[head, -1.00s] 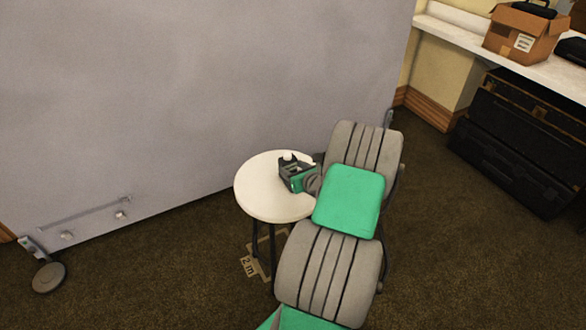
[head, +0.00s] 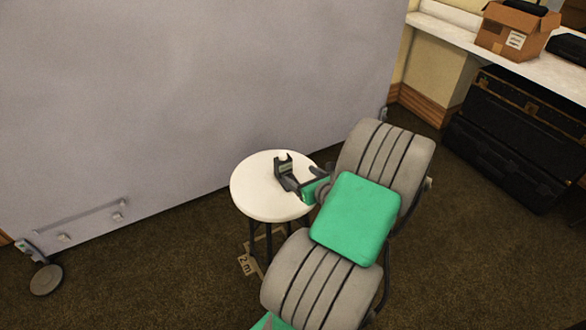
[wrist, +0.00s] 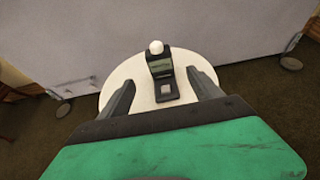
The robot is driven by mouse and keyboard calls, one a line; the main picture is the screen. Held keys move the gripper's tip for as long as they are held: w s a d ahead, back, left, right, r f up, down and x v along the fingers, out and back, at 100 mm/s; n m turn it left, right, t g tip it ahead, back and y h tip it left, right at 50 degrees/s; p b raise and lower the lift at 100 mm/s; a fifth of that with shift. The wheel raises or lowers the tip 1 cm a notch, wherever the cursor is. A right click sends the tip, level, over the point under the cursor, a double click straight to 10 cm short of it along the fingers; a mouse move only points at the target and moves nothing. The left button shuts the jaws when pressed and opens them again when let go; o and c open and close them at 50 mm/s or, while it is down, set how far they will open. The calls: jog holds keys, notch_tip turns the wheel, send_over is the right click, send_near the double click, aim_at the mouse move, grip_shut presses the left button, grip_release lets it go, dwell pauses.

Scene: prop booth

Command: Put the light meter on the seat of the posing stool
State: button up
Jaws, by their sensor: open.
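The light meter (wrist: 161,68) is a small dark device with a white dome on top. My gripper (wrist: 160,82) is open and empty over the near part of the seat. It also shows in the head view (head: 306,183), just right of the meter, partly hidden by my arm.
A large grey panel (head: 190,90) stands close behind the stool, with a foot (head: 46,280) at lower left. A counter with a cardboard box (head: 508,35) and black cases (head: 515,140) beneath is at right. Brown carpet (head: 150,265) lies clear at left.

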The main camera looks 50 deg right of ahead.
jog(key=w+a+r+n+g+y, duration=0.1)
jog(key=w+a+n+g+y, duration=0.15)
jog(key=a+n, duration=0.8)
jog(key=w+a+r+n+g+y, duration=0.1)
jog(key=w+a+n+g+y, duration=0.15)
jog(key=a+n, duration=0.8)
jog(key=s+a+r+n+g, duration=0.3)
jog(key=s+a+n, duration=0.3)
jog(key=n, duration=0.3)
jog(key=s+a+r+n+g+h, duration=0.1)
jog(key=s+a+r+n, duration=0.3)
jog(key=a+n, duration=0.4)
jog(key=shift+s+a+n+g, duration=0.35)
jog(key=shift+s+n+g, duration=0.35)
jog(key=shift+s+g, duration=0.2)
jog(key=shift+d, duration=0.1)
